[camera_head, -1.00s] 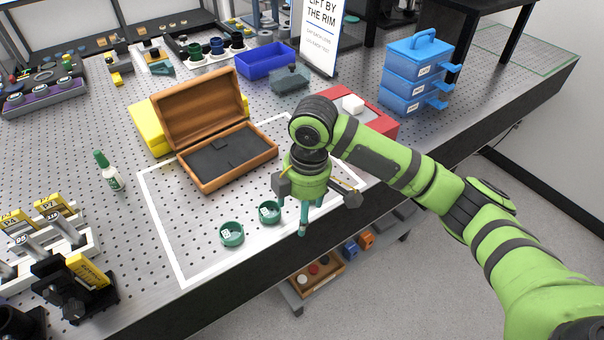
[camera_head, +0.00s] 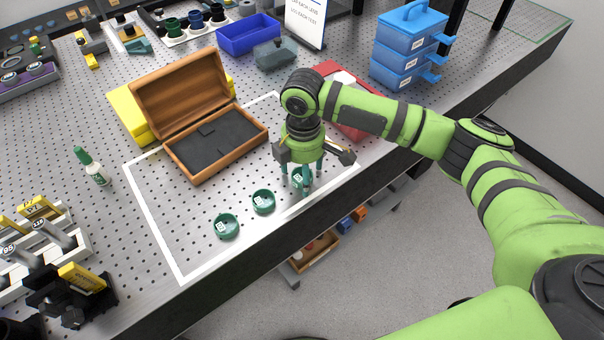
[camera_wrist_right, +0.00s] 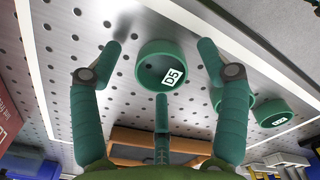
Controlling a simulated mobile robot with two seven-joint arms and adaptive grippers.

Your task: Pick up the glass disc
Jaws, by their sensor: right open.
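Three round green pieces with white labels lie in a row on the perforated table. No bare clear glass shows; whether these are the glass disc or its holder I cannot tell. The piece marked D5 (camera_wrist_right: 152,66) is between the spread fingers of my right gripper (camera_wrist_right: 158,72) in the wrist view, apparently not touched. In the head view my right gripper (camera_head: 302,178) points down over this rightmost piece and partly hides it. The other two green pieces (camera_head: 227,226) (camera_head: 263,201) lie to its left. My right gripper is open. My left gripper is not in view.
An open brown wooden case (camera_head: 213,146) stands behind, with a yellow box (camera_head: 128,112) at its left. A red box (camera_head: 350,118) is behind my right arm. A white line frames the area near the table's front edge.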

